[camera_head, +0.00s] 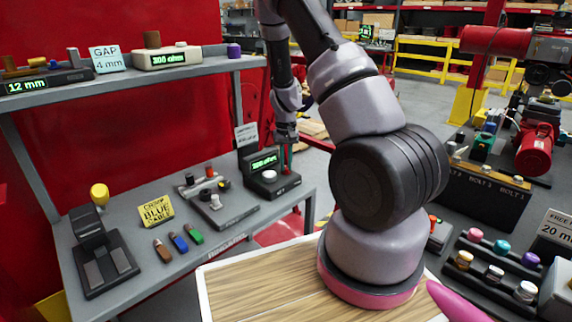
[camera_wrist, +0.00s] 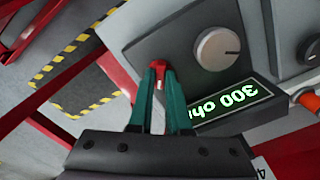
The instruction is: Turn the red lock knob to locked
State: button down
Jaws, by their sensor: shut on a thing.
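The red lock knob (camera_wrist: 159,74) shows in the wrist view between the fingertips, at the edge of a dark device (camera_head: 254,189) with a green "300 ohm" display. Only a small red part shows; its lock position cannot be read. My gripper (camera_wrist: 160,80) is shut on the red knob, with one teal finger on each side. In the head view my gripper (camera_head: 286,158) reaches down over the right side of the device, and the knob is hidden there.
A silver dial (camera_wrist: 217,48) sits on the same device, close to the fingers. A grey shelf (camera_head: 150,77) hangs above the left bench. A tray with small knobs (camera_head: 217,202) and colored blocks (camera_head: 178,242) lie left of the device. Open floor lies right of the bench.

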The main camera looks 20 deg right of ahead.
aim_at(286, 167)
jog(key=m, duration=0.4)
jog(key=shift+m, duration=2.8)
jog(key=c, duration=0.9)
grip_release()
jog(key=shift+o, duration=0.2)
notch_tip(286, 167, up, 11)
jog(key=shift+f, duration=0.1)
